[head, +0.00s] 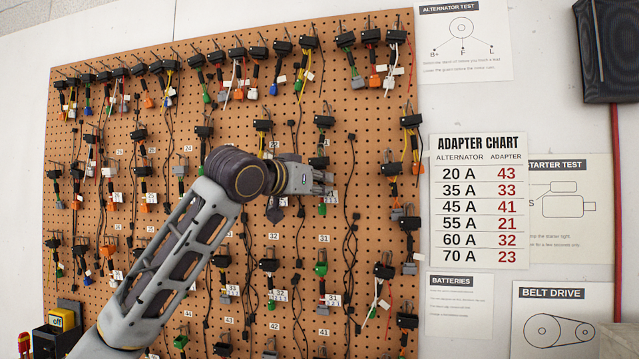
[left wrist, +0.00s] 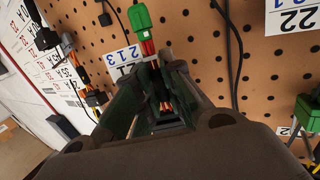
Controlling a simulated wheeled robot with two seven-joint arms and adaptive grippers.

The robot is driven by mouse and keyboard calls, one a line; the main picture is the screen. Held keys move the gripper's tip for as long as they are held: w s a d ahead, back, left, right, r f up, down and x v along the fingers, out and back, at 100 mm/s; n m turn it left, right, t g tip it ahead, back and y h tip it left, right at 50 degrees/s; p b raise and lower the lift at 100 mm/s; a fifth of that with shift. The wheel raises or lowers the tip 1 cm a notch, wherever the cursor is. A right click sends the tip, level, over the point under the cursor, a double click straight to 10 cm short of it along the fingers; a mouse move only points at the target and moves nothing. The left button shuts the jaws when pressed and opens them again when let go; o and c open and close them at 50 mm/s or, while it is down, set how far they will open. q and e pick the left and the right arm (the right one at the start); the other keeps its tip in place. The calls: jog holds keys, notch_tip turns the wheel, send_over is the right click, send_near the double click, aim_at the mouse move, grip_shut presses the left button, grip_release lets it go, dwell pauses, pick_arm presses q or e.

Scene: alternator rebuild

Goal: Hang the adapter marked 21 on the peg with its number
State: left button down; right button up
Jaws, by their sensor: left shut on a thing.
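My left gripper (head: 326,184) is in front of the upper right part of the pegboard. In the left wrist view its fingers (left wrist: 165,95) are closed around a dark adapter body (left wrist: 172,122). Orange-red wires run from the jaws to a green connector (left wrist: 143,18). A white tag (left wrist: 120,58) beside it has blue digits that seem to read 2 1 3. In the head view a green plug (head: 322,209) and a tag show just below the gripper. I cannot tell whether the adapter touches a peg. The number 21 on the board is not readable.
The pegboard (head: 225,170) is crowded with hanging adapters and dark cables. Number labels 22 (head: 274,145), 32 (head: 274,236) and 31 (head: 323,238) are near the gripper. The adapter chart (head: 480,200) pairs 55 A with 21. A black adapter (head: 318,162) is close above the gripper.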

pick_arm(q)
jog(key=shift+w+d+f, duration=0.15)
jog(key=shift+w, duration=0.65)
jog(key=shift+w+f, duration=0.1)
jog(key=shift+f, duration=0.3)
dwell(0.5)
jog(key=c, duration=1.4)
grip_release()
jog(key=shift+c, duration=0.2)
jog(key=shift+w+f, duration=0.1)
jog(key=shift+w, duration=0.1)
jog(key=shift+s, duration=0.15)
jog(key=v, duration=1.2)
